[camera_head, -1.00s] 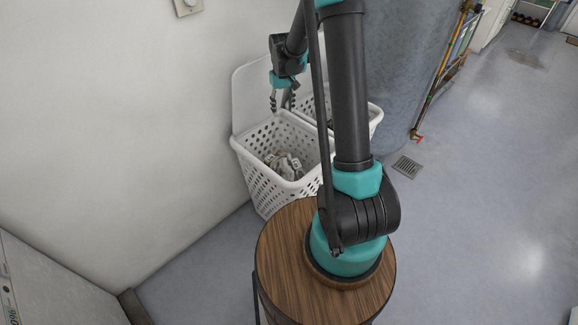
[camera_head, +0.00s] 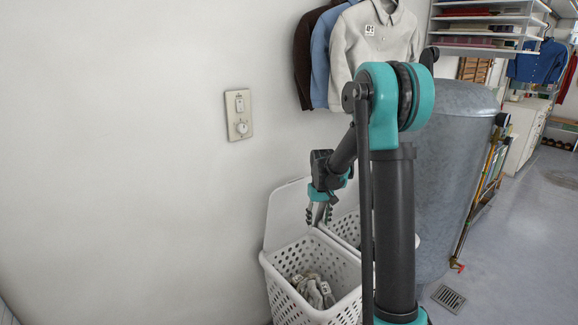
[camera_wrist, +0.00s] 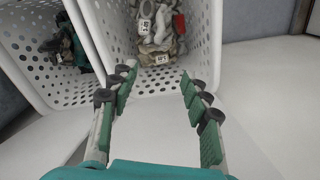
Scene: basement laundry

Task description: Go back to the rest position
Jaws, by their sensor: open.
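My gripper (camera_head: 318,215) hangs in the head view over the back of the white laundry baskets. Its fingers are apart with nothing between them. In the wrist view my gripper (camera_wrist: 157,92) is open and empty, with a basket of clothes beyond the fingertips. The near white basket (camera_head: 284,262) has an open lid (camera_head: 286,212) leaning back toward the wall. Light grey clothes (camera_head: 313,290) lie inside it. The wrist view shows pale and tan clothes (camera_wrist: 160,40) with white tags, and a bit of red. A second basket (camera_head: 345,228) stands beside it, partly hidden by my arm.
A wall switch plate (camera_head: 239,114) is on the left wall. Shirts (camera_head: 372,45) hang above the baskets. A large grey metal tank (camera_head: 452,170) stands to the right, with poles (camera_head: 483,205) leaning beside it. Dark and teal clothes (camera_wrist: 65,48) lie in the other basket. The right floor has free room.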

